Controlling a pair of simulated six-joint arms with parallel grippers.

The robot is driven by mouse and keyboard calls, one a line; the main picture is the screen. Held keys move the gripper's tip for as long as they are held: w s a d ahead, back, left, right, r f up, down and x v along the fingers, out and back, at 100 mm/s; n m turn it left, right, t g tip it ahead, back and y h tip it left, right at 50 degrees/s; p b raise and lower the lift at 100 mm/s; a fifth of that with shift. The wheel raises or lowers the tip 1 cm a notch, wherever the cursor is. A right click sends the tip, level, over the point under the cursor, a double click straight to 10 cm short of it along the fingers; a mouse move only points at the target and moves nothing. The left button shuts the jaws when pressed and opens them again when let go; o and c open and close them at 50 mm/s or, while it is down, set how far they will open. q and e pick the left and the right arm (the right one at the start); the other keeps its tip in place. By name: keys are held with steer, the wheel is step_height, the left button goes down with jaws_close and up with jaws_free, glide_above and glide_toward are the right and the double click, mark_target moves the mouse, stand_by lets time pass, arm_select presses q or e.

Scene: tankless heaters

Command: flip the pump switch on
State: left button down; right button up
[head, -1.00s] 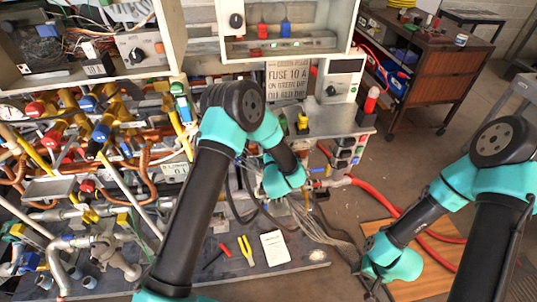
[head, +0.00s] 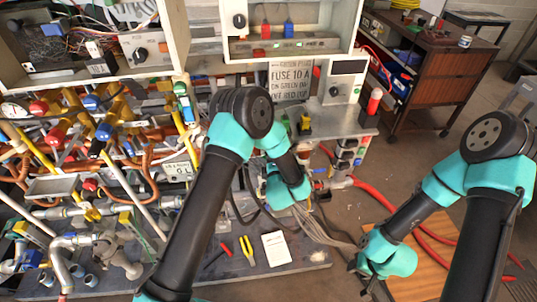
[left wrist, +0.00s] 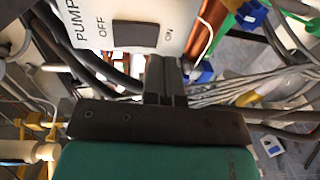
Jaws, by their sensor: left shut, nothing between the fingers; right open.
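The pump switch (left wrist: 136,36) is a dark rocker on a white plate (left wrist: 185,20) in the left wrist view. The plate reads PUMP, with OFF at the rocker's left and ON at its right. My left gripper (left wrist: 166,68) is shut and empty, its fingertips close to the plate's lower edge, below and right of the rocker. Whether they touch the plate I cannot tell. In the head view I cannot make out the switch, and my left wrist (head: 288,187) hides the left fingers. My right gripper (head: 361,269) is open, low at the right, away from the panels.
Pipes and valves (head: 90,140) crowd the left. Grey cables (head: 325,230) hang by my left wrist. A red hose (head: 425,230) runs along the floor. Pliers (head: 247,250) and a white card (head: 276,248) lie on the lower board. A wooden cabinet (head: 440,80) stands back right.

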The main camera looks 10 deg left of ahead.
arm_select(q)
steer(key=f+v, duration=0.2)
steer(key=v, duration=0.8)
steer(key=shift+a, duration=0.1)
